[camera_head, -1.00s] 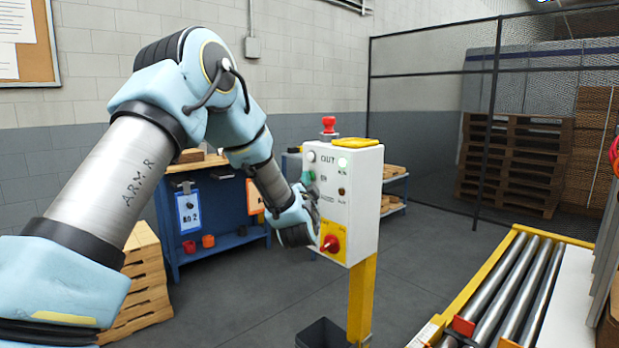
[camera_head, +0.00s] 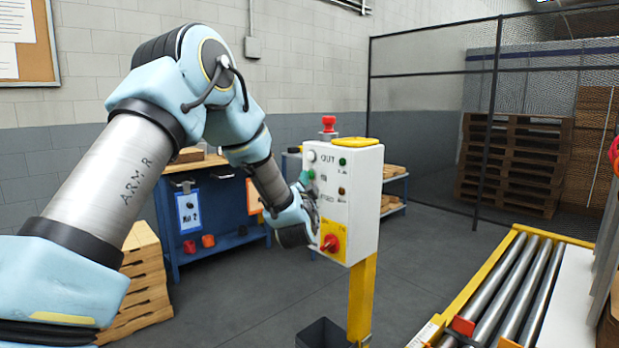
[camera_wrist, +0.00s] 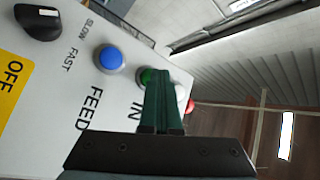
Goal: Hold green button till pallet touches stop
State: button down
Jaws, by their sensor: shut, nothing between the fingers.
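The white control box (camera_head: 362,205) stands on a yellow post in the head view. My gripper (camera_head: 304,179) is at its front face, by the upper left controls. In the wrist view my gripper (camera_wrist: 161,77) is shut, with its dark green fingers pointing at the panel. The green button (camera_wrist: 146,76) shows at the fingertips beside the word IN, partly hidden by them. I cannot tell whether the fingers touch it. The small lamp (camera_head: 342,162) at the box's upper right is dark green. I cannot make out the pallet on the conveyor or its contact with a stop.
A blue button (camera_wrist: 110,58) and a black knob (camera_wrist: 37,22) are on the panel. A red-and-yellow switch (camera_head: 331,242) is below my gripper. The roller conveyor (camera_head: 520,290) has a red block (camera_head: 463,326) at its near left. Stacked pallets (camera_head: 512,160) stand behind mesh.

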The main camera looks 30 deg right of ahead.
jog(key=shift+s+a, duration=0.1)
jog(key=shift+a, duration=0.5)
jog(key=shift+a+b, duration=0.1)
jog(key=shift+b, duration=0.2)
jog(key=shift+s+a+b, duration=0.25)
jog(key=shift+a+b, duration=0.15)
jog(key=shift+a, duration=0.8)
jog(key=shift+s+a+b, duration=0.25)
jog(key=shift+a+b, duration=0.15)
jog(key=shift+a, duration=0.8)
